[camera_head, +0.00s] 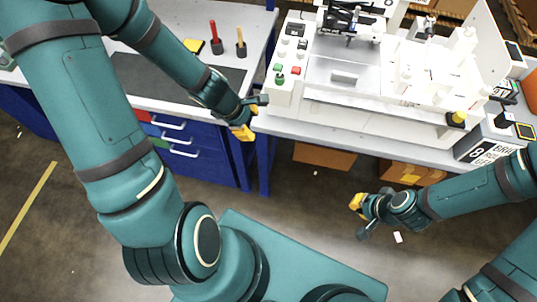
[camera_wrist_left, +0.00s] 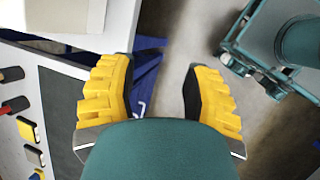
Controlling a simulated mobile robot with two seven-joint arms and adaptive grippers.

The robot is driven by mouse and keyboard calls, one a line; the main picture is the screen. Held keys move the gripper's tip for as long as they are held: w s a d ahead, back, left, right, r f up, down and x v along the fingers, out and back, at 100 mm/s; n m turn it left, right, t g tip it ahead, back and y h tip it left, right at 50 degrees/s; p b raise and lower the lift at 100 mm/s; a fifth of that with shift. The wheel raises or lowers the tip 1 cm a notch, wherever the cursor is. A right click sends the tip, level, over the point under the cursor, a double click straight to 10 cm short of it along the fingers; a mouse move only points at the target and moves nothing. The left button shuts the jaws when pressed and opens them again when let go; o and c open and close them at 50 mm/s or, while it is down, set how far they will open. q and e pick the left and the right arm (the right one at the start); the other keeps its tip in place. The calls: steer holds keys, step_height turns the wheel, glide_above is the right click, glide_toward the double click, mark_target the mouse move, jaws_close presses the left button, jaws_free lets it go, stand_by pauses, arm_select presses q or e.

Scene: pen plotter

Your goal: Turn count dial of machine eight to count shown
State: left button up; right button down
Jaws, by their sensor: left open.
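The white machine (camera_head: 340,76) stands on the bench at the upper right. A box sign with an 8 (camera_head: 474,153) stands at the bench's right end. A control panel (camera_head: 291,62) on the machine's left side carries black knobs and green and red buttons. I cannot tell which knob is the count dial, and no count is readable. My left gripper (camera_head: 252,117) is open and empty, in front of the bench edge and below the panel, apart from it. Its yellow fingers are spread in the left wrist view (camera_wrist_left: 160,88). My right gripper (camera_head: 362,216) looks open and empty over the floor.
Cardboard boxes (camera_head: 325,157) stand under the machine's bench. Floor between the arms is mostly clear.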

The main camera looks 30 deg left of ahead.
arm_select(q)
steer(key=s+d+f+m+g+b, duration=0.1)
steer(key=s+d+f+m, duration=0.1)
steer(key=d+f+m, duration=0.5)
steer(key=shift+f+m+g, duration=0.3)
steer(key=shift+f+m, duration=0.5)
steer(key=shift+m, duration=0.7)
arm_select(e)
steer(key=shift+f, duration=0.65)
arm_select(q)
steer(key=shift+w+d, duration=0.1)
steer(key=shift+d+f, duration=0.1)
steer(key=s+d+f+m+h+b, duration=0.1)
steer(key=s+d+f+m, duration=0.2)
steer(key=d+f+m, duration=0.3)
steer(key=d+m, duration=0.2)
steer(key=m, duration=0.1)
steer(key=shift+d+m, duration=0.15)
steer(key=shift+m, duration=0.15)
arm_select(e)
steer(key=shift+s+a+f, duration=0.15)
steer(key=shift+f, duration=0.4)
steer(key=shift+s+a+f, duration=0.1)
steer(key=shift+f, duration=0.4)
